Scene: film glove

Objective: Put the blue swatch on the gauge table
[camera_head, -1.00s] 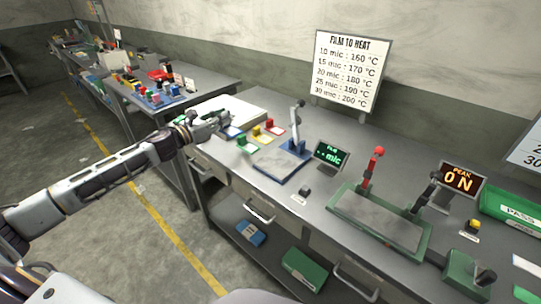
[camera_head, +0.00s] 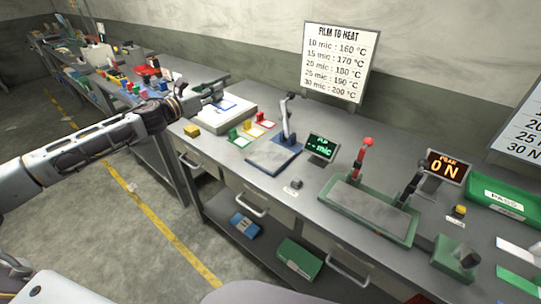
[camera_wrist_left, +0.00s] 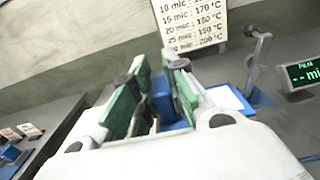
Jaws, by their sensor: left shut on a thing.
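My left gripper (camera_head: 208,97) is shut on the blue block of the blue swatch. In the left wrist view the block (camera_wrist_left: 162,98) sits between the green finger pads. The swatch's white, blue-edged card (camera_head: 226,106) sticks out to the right of the fingers, above a white slab; it also shows in the left wrist view (camera_wrist_left: 226,98). The gauge table (camera_head: 270,158) is a bare grey plate with blue edges, to the right of and nearer than the gripper. A grey lever stands at its back. My right gripper is not in view.
Green (camera_head: 233,133), yellow (camera_head: 247,125) and red (camera_head: 260,117) swatches lie between the white slab (camera_head: 238,122) and the gauge table. A gauge display (camera_head: 321,147) reads "-- mic". A green-framed sealer (camera_head: 370,210) stands right. A yellow block (camera_head: 192,130) sits at the bench's left.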

